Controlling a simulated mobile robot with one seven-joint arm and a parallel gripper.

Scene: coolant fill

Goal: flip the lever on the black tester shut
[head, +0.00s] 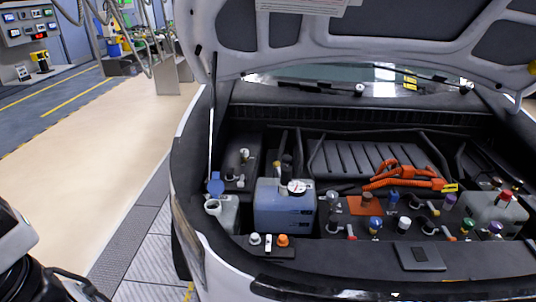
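A round white dial (297,187) sits on top of the blue tank (285,212) in the open engine bay. A dark upright cylinder (287,162) stands just behind the dial. The dial and cylinder look like the black tester, but they are too small to be sure. A small yellowish piece (277,164) shows at the cylinder's left; I cannot tell whether it is the lever, or how the lever stands. My gripper is not in view. A white and black part at the lower left edge looks like my arm, well left of the car.
An open filler neck (212,207) with a blue cap (215,184) beside it is left of the blue tank. Several coloured caps and orange cables (405,180) fill the right side. The raised hood (360,35) overhangs the bay. The beige floor (95,160) left of the car is clear.

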